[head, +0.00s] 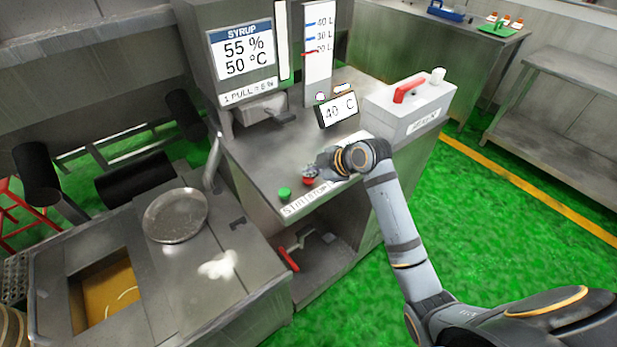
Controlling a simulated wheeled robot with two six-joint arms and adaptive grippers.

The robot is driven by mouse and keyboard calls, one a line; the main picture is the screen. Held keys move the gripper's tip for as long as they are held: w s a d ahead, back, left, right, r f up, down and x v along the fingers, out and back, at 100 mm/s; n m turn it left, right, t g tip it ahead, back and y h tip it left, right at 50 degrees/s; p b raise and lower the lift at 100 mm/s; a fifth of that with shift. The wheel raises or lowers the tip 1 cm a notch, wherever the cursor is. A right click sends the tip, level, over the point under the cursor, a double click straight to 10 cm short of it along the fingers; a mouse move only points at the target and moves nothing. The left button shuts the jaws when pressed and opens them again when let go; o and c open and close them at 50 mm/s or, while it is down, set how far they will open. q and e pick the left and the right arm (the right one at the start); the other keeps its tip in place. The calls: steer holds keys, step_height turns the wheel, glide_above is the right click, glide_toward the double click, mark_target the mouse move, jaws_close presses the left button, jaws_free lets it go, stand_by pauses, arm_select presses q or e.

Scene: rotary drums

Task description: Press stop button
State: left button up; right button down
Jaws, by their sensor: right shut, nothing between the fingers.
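The red stop button (308,181) sits near the front edge of the metal counter, above a label reading STOP (318,191). A green button (285,193) is to its left, above the start label. My right gripper (309,173) is shut and empty, with its tips right at the red button; I cannot tell whether they touch or press it. The gripper and wrist partly cover the button and the label's right end. My left gripper is not in view.
A syrup display (241,50) reads 55 % and 50 °C. A small display (338,110) reads 40 C. A white container (410,108) with a red handle stands right of my wrist. A round metal lid (176,215) lies at left. Green floor is open at right.

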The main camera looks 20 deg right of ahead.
mark_target(311, 179)
steer(key=shift+f, duration=0.7)
stand_by(0.7)
stand_by(0.4)
steer(key=shift+r+p, duration=0.85)
steer(key=shift+r, duration=0.2)
step_height(311, 179, up, 5)
steer(key=p, duration=0.5)
steer(key=shift+r, duration=0.1)
